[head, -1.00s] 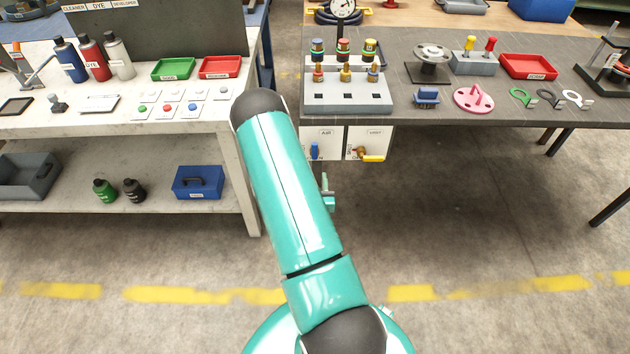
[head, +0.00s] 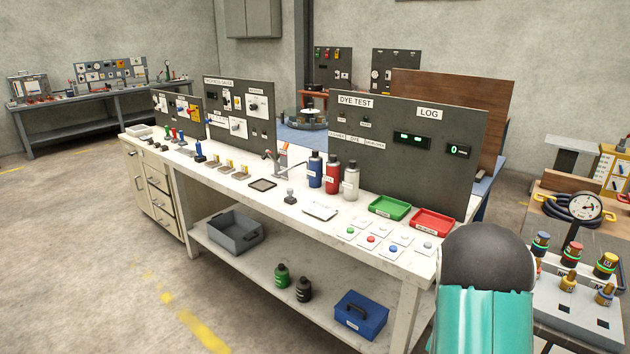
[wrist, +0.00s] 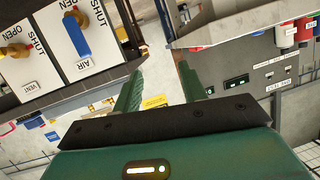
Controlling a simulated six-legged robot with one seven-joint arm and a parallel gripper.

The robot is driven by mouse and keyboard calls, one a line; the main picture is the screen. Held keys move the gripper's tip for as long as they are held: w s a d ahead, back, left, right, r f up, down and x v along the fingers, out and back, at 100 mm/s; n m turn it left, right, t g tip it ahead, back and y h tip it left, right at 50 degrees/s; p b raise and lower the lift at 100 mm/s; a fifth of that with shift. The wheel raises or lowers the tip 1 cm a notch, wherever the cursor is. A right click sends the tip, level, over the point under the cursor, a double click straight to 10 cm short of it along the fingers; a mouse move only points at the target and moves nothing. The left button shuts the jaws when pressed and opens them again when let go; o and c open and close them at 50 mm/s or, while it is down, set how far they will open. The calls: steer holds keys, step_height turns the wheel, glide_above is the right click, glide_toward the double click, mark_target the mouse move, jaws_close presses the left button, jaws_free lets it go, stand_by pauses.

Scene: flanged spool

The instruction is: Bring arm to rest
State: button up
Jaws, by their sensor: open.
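My arm (head: 485,300) shows in the head view as a teal link with a dark rounded joint at the lower right, in front of the gap between two benches. My gripper (wrist: 161,70) is out of the head view. In the wrist view its two green fingers stand apart with nothing between them. The tilted wrist view shows a valve panel at the left with a blue AIR handle (wrist: 74,36) and a white VENT plate (wrist: 35,78). The flanged spool does not show in either current view.
A white bench (head: 290,205) carries a dark DYE TEST board (head: 410,150), bottles (head: 332,173), a green tray (head: 390,207) and a red tray (head: 433,221). A gauge (head: 586,206) and a connector block (head: 572,305) are at the right. Open floor (head: 80,260) lies left.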

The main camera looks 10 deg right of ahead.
steer(key=a+r+n+g+y, duration=0.1)
steer(key=a+r+n+y, duration=0.5)
steer(key=a+r, duration=1.2)
steer(key=s+a+r+n+g+y, duration=0.1)
steer(key=s+a+r, duration=0.1)
steer(key=s+a, duration=0.2)
steer(key=s+a+r+n+g+y, duration=0.1)
steer(key=s+a+r, duration=0.2)
steer(key=s, duration=0.6)
steer(key=s+a+r+n+g+y, duration=0.1)
steer(key=s+a+r+g, duration=0.1)
steer(key=s+a, duration=0.3)
steer(key=shift+s+r+n, duration=0.3)
steer(key=shift+s+r, duration=0.05)
steer(key=shift+s, duration=0.65)
steer(key=shift+c, duration=0.6)
steer(key=shift+d, duration=0.15)
